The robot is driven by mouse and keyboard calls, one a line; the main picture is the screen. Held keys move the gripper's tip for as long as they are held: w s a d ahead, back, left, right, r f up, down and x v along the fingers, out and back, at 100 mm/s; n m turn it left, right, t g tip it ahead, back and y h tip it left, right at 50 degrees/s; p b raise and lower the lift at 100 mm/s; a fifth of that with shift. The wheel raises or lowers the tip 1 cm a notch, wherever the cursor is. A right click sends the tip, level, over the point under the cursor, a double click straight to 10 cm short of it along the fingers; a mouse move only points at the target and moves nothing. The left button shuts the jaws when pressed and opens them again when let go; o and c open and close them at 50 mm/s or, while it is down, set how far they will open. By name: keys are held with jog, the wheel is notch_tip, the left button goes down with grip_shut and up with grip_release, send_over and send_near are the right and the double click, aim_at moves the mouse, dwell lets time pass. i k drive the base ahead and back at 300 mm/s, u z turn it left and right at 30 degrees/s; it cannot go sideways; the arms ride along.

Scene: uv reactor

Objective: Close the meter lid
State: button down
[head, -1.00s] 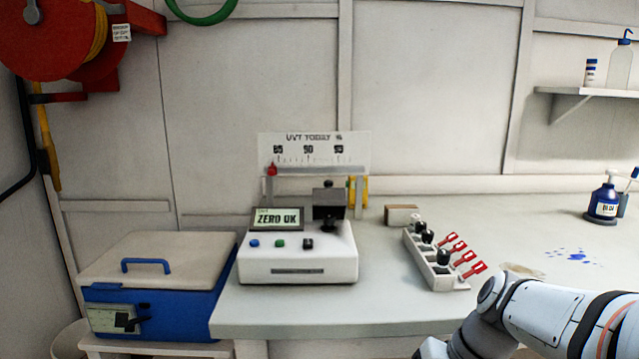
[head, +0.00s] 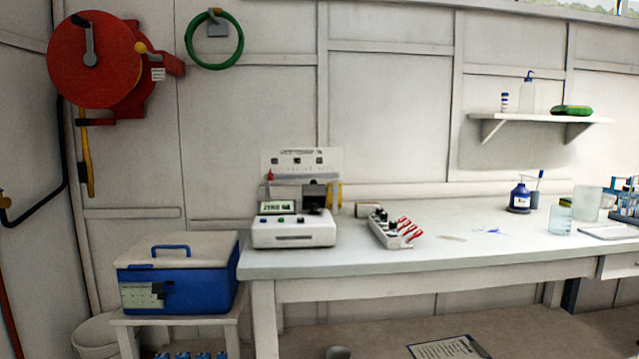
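The meter (head: 294,234) is a white box at the left end of the bench. It has a small lit display (head: 277,207) that seems to read ZERO OK, and a row of small buttons below it. A dark sample holder with its lid (head: 315,192) stands at the right of its top. At this size I cannot tell for sure whether the lid is raised or down. My gripper and arm are outside this view.
A rack (head: 391,232) with black-capped vials and red tags stands right of the meter. A blue cooler (head: 180,282) sits on a low stand to the left. A blue bottle (head: 520,197) and glassware (head: 561,217) stand further right. The bench front-middle is clear.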

aim_at(313, 193)
jog(key=u, duration=0.75)
jog(key=i, duration=1.2)
jog(key=z, duration=0.45)
